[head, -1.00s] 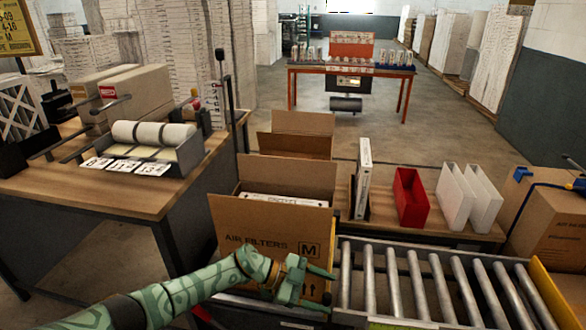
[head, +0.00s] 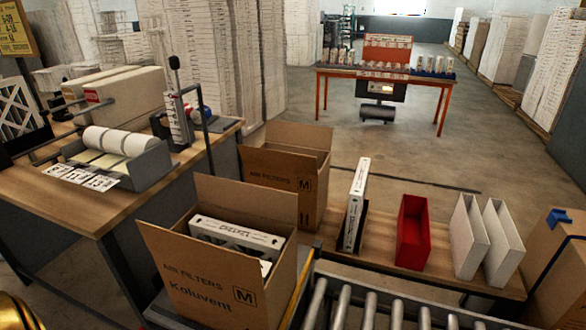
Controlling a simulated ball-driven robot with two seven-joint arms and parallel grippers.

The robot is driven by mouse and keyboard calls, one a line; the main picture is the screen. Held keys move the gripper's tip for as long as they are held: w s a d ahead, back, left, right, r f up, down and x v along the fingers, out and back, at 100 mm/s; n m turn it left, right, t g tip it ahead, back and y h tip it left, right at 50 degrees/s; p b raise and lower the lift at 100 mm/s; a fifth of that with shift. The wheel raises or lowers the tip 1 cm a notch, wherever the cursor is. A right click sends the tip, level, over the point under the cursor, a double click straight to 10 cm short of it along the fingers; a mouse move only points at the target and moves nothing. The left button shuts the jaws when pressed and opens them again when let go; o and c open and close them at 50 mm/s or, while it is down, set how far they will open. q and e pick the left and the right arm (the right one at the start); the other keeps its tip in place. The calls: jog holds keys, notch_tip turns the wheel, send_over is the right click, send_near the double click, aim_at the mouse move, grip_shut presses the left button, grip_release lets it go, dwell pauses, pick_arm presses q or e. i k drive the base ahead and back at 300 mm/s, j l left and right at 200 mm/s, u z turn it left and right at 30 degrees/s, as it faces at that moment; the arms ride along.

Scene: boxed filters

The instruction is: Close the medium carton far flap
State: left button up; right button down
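Which of the two the task means is not labelled further. Neither of my grippers is in view.
A roller conveyor (head: 370,310) runs at the lower right. A bench behind it bears an upright white filter (head: 355,205), a red holder (head: 412,232) and two white holders (head: 468,236). A wooden table (head: 70,205) with a label-roll dispenser (head: 125,155) stands left.

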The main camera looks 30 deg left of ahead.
aim_at(270, 203)
jog(key=i+l+u, duration=0.1)
jog(key=u, duration=0.8)
jog(key=i+l+u, duration=0.1)
jog(key=u, duration=0.4)
jog(key=l+u, duration=0.25)
jog(key=u, duration=0.2)
